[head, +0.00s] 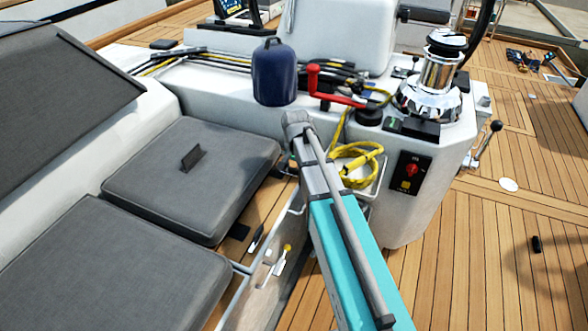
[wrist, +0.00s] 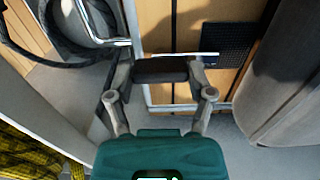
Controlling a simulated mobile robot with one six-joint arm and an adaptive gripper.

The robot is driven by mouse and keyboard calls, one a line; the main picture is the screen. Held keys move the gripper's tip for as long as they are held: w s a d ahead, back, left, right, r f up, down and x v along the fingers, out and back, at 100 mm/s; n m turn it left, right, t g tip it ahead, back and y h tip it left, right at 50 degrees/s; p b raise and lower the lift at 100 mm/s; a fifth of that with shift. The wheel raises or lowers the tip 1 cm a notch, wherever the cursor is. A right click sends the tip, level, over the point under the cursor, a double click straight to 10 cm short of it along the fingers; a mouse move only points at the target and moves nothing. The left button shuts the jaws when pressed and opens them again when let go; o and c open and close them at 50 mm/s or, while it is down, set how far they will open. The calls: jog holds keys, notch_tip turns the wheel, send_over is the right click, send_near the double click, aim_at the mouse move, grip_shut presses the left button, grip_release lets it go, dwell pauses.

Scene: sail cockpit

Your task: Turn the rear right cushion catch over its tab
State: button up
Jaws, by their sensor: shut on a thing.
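The wrist view shows my gripper (wrist: 161,78), its two grey fingers closing on a short dark block (wrist: 160,69) between the tips. The block looks like the cushion catch, but its tab cannot be made out. A thin bright metal strip (wrist: 180,54) runs just beyond the fingertips. A grey cushion (wrist: 285,90) stands at the right of the wrist view. In the head view, the rear cushion (head: 190,205) lies on the bench, with a dark upright flap on top. My teal arm reaches over beside it and hides the gripper there.
A nearer cushion (head: 110,265) lies in front of the rear one. A navy bag (head: 274,75), red handle (head: 313,78), coiled yellow rope (head: 358,160) and chrome winch (head: 437,75) crowd the console. A dark mesh patch (wrist: 226,42) lies on the wood slats. The deck at right is mostly clear.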

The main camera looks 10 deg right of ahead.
jog(key=shift+s+a, duration=0.1)
jog(key=shift+a, duration=0.05)
jog(key=o, duration=1.1)
jog(key=shift+r, duration=0.1)
